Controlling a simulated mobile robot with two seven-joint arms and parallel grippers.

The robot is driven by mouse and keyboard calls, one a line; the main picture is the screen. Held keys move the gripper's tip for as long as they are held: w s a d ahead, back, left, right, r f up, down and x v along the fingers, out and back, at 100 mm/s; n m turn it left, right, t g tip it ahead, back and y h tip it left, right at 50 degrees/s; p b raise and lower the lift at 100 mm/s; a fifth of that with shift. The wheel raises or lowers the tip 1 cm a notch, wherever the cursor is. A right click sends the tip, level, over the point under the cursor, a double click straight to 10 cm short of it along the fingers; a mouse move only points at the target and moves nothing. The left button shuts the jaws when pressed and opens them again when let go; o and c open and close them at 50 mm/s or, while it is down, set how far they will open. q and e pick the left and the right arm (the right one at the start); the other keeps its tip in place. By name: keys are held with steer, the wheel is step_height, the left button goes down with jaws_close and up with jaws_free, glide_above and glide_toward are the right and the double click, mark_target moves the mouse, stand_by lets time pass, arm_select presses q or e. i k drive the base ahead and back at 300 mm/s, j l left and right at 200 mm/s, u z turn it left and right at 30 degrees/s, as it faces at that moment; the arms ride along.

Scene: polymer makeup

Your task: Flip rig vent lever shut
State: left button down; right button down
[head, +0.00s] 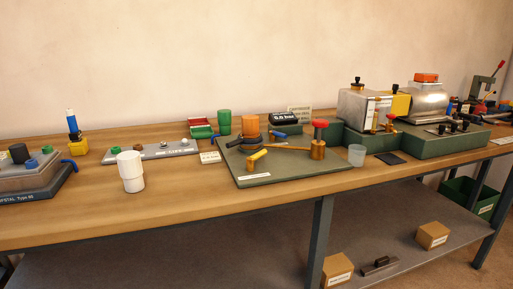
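A rig on a flat grey-green base plate (290,174) stands at mid-table. It carries an orange-topped cylinder (250,125), a brass post with a red knob (319,124) and a short yellow lever (257,156) that lies tilted near the front. A small blue lever (279,136) shows beside the cylinder. I cannot tell which of these is the vent lever; the labels are too small to read. Neither of my grippers is in view.
A white cup (130,172) and a clear cup (356,155) stand on the wooden table (170,205). A green machine base (435,143) with metal housings is at the right. A grey block (30,178) is at the left. Boxes (432,235) sit on the lower shelf.

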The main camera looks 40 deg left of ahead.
mark_target(250, 168)
steer(key=i+l, duration=0.5)
steer(key=u, duration=2.35)
